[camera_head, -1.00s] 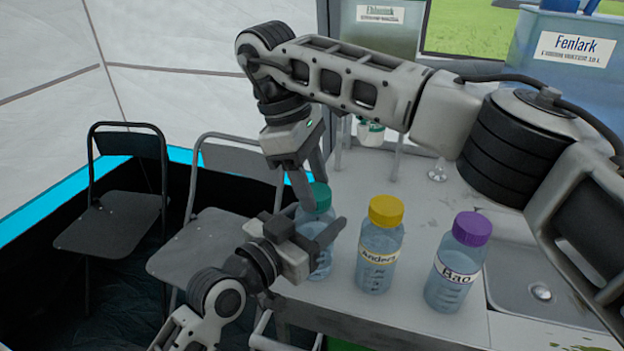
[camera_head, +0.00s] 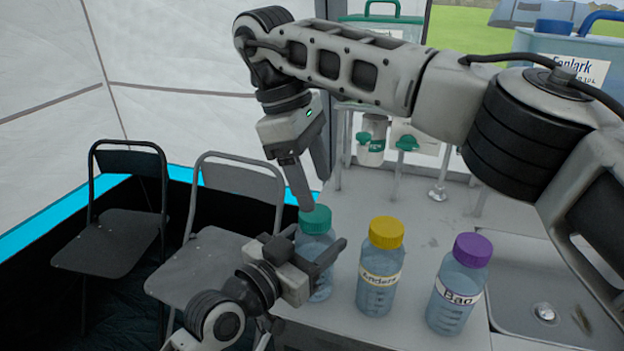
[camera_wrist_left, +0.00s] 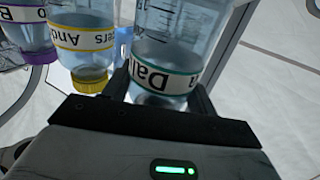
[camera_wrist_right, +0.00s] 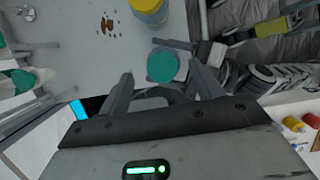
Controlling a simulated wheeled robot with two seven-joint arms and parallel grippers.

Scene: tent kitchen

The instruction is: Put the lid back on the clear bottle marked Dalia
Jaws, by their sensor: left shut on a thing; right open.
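The clear bottle marked Dalia (camera_wrist_left: 165,85) stands on the counter, its label showing in the left wrist view. In the head view the bottle (camera_head: 317,246) is partly hidden by my left gripper (camera_head: 326,262), which is shut around its body. The green lid (camera_head: 315,219) sits on top of the bottle; I cannot tell how tight it is. My right gripper (camera_head: 306,203) is open just above the lid. In the right wrist view the lid (camera_wrist_right: 162,65) shows between and beyond the open fingers.
A yellow-lidded bottle marked Anders (camera_head: 380,275) and a purple-lidded one marked Bao (camera_head: 458,287) stand to the right. A sink (camera_head: 545,290) is farther right. Folding chairs (camera_head: 215,235) stand left of the counter. A Fenlark water container (camera_head: 575,70) is at the back right.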

